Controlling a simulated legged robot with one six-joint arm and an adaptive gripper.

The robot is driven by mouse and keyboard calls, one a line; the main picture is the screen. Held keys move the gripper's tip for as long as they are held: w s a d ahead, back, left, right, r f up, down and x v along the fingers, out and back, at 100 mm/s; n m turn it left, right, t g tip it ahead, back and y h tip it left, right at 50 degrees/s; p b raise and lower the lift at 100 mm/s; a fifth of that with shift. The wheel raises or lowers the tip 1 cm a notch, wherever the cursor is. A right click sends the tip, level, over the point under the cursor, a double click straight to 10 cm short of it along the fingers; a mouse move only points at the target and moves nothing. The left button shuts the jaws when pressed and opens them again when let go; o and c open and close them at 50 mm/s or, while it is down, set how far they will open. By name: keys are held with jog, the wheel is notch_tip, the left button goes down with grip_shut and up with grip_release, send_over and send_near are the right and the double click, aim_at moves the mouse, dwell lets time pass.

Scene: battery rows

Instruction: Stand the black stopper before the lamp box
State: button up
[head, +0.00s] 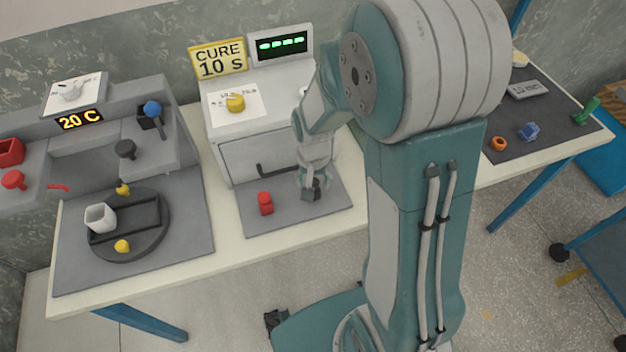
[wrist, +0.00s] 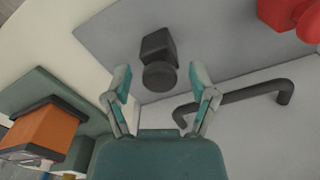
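The lamp box (head: 255,150) is a grey cabinet with a dark door handle, a yellow knob on top and a CURE 10 S sign behind. The black stopper (wrist: 158,48) has a blocky body and a round knob. It appears to stand upright on the grey mat (head: 285,214) in front of the lamp box. My gripper (head: 314,180) is low over the mat and partly hides the stopper in the head view (head: 316,193). In the wrist view my gripper (wrist: 163,92) is open, with the stopper just beyond the gap between its fingers, seemingly untouched.
A red stopper (head: 265,203) stands to the left on the same mat. The door handle (wrist: 240,98) is close to my fingers. At left is a station with a round dark tray (head: 150,240) and white cup (head: 99,217). The front table strip is clear.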

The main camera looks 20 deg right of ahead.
aim_at(313, 182)
notch_tip(313, 182, up, 12)
jog(key=s+r+n+t, duration=0.4)
jog(key=s+r, duration=0.7)
jog(key=s, duration=0.3)
jog(key=shift+s+n+t, duration=0.15)
jog(key=shift+n+t, duration=0.15)
jog(key=shift+t, duration=0.5)
jog(key=shift+a, duration=0.1)
